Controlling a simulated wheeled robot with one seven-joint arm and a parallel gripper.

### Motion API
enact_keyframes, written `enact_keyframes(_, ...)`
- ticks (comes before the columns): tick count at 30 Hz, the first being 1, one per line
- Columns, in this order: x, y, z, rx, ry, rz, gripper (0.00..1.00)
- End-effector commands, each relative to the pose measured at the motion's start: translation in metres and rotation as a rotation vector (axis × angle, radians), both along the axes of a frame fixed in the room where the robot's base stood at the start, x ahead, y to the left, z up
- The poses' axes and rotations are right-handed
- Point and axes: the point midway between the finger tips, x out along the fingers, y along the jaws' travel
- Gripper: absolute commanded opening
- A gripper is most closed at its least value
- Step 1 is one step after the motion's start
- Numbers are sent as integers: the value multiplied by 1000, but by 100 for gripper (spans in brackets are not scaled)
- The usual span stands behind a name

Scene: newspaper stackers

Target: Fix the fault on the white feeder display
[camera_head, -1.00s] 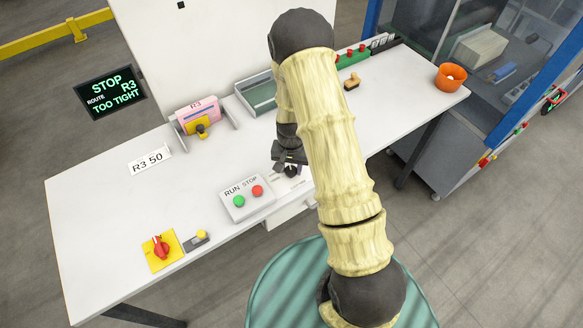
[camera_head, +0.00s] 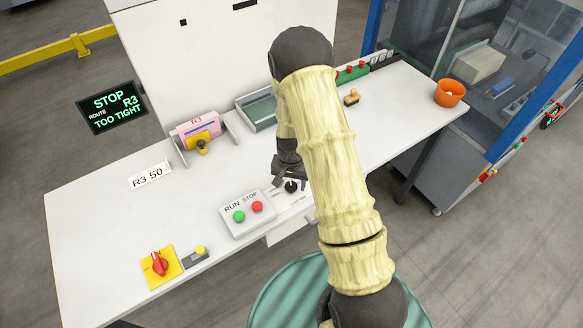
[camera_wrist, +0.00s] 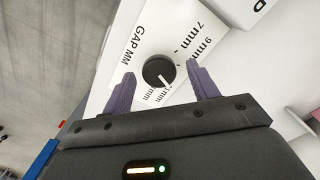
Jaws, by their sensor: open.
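The display (camera_head: 112,105) at the left is black with green text reading "STOP ROUTE R3 TOO TIGHT". A black gap knob (camera_wrist: 158,72) on a white "GAP MM" plate (camera_wrist: 128,58) shows in the wrist view, with marks such as 7mm and 9mm around it. Its pointer is turned toward the lower marks, whose figures are partly cut off. My gripper (camera_wrist: 158,90) is open, with one finger on each side of the knob and no clear contact. In the head view the knob (camera_head: 291,187) sits just below my gripper (camera_head: 290,176).
A RUN/STOP box (camera_head: 247,213) with green and red buttons stands left of the knob. A red rotary switch (camera_head: 160,262) is at the front left. A card "R3 50" (camera_head: 151,175), a pink R3 pack (camera_head: 196,127), a green tray (camera_head: 258,110) and an orange bowl (camera_head: 449,93) are on the table.

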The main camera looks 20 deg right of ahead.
Motion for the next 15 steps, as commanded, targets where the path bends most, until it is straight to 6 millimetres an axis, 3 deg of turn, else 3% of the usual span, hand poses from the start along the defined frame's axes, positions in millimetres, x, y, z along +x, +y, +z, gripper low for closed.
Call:
enact_keyframes(5, 1, 0, 17, 0, -4, 0, 59)
enact_keyframes(15, 2, 0, 70, 0, -5, 1, 59)
